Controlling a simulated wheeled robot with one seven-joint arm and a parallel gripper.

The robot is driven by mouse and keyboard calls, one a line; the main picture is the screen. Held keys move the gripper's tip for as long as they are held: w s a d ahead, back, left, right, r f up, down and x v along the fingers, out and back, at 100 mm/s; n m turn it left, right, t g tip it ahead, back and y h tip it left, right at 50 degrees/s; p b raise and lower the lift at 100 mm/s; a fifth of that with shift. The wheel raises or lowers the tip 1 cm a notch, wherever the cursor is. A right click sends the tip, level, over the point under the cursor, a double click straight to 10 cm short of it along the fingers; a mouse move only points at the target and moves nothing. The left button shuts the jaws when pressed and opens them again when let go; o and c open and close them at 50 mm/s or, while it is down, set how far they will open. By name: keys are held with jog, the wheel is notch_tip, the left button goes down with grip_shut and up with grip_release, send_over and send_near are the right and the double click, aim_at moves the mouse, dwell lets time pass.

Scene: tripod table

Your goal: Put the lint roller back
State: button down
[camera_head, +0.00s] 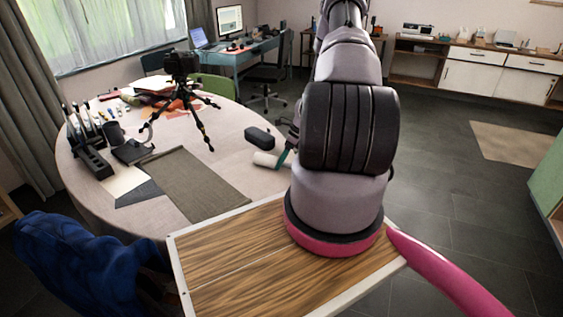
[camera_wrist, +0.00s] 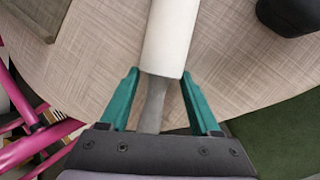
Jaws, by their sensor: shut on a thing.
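The lint roller (camera_wrist: 172,35) has a white cylinder and a grey handle (camera_wrist: 153,103). In the wrist view, my gripper (camera_wrist: 158,84) has its green fingers on either side of the handle and is shut on it, with the white roll pointing away. In the head view, the white roll (camera_head: 266,159) is at the right edge of the round table (camera_head: 225,122), beside a green finger of my gripper (camera_head: 284,157). My arm hides most of the gripper there. I cannot tell whether the roll touches the tabletop.
A dark case (camera_head: 258,137) lies close to the roller. A grey-brown mat (camera_head: 195,184) covers the near tabletop. A camera tripod (camera_head: 190,105) stands farther back. A dark organizer (camera_head: 92,160) with upright items is at the left. A blue chair (camera_head: 70,265) stands at the near left.

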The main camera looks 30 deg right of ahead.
jog(key=shift+f, duration=0.1)
jog(key=shift+c, duration=1.9)
grip_release()
